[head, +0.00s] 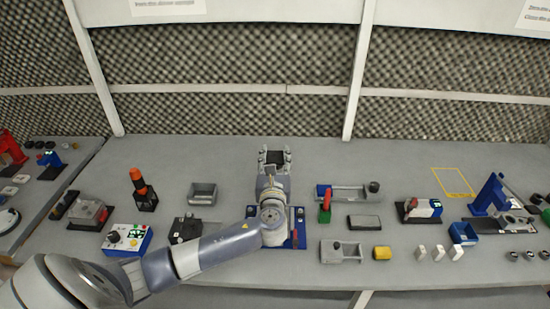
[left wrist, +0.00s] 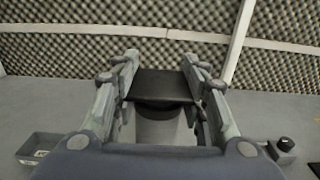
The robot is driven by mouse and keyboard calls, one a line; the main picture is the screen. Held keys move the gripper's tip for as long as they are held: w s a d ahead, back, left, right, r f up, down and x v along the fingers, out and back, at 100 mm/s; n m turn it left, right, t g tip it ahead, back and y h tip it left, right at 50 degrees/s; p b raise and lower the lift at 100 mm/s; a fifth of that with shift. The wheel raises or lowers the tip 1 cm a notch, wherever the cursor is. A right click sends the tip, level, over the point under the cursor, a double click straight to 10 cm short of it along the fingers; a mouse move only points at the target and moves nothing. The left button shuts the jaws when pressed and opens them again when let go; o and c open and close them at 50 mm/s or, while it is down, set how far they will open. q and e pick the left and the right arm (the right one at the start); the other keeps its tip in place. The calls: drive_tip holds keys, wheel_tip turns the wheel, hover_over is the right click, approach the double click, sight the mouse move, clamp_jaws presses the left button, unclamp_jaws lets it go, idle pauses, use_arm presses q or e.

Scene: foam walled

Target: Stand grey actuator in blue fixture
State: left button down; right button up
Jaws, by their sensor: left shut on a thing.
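My left gripper (head: 275,155) is shut on the grey actuator, which shows in the left wrist view as a grey rounded body (left wrist: 165,128) with a black block-shaped end (left wrist: 162,86). In the head view only its dark end (head: 275,157) shows between the fingers. A blue fixture plate (head: 299,240) with a red part lies on the bench under my left wrist, which hides much of it. The held actuator is beyond the plate, toward the back wall. My right gripper is not in view.
A grey tray (head: 203,194) stands left of my gripper. A grey holder (head: 350,193) with a blue end and a green-and-red piece (head: 325,206) are to the right. A yellow cylinder (head: 382,253) is near the front. The bench behind is clear up to the foam wall.

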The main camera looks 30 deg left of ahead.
use_arm(q)
drive_tip(key=shift+r+p, duration=0.15)
drive_tip(key=shift+p, duration=0.35)
idle(0.5)
drive_tip(key=shift+f+b, duration=0.6)
drive_tip(key=shift+f, duration=0.4)
drive_tip(key=c, duration=0.9)
unclamp_jaws()
drive_tip(key=shift+f, duration=0.1)
drive_tip(key=v, duration=1.2)
drive_tip(key=shift+s, duration=0.1)
drive_tip(key=shift+f, duration=0.1)
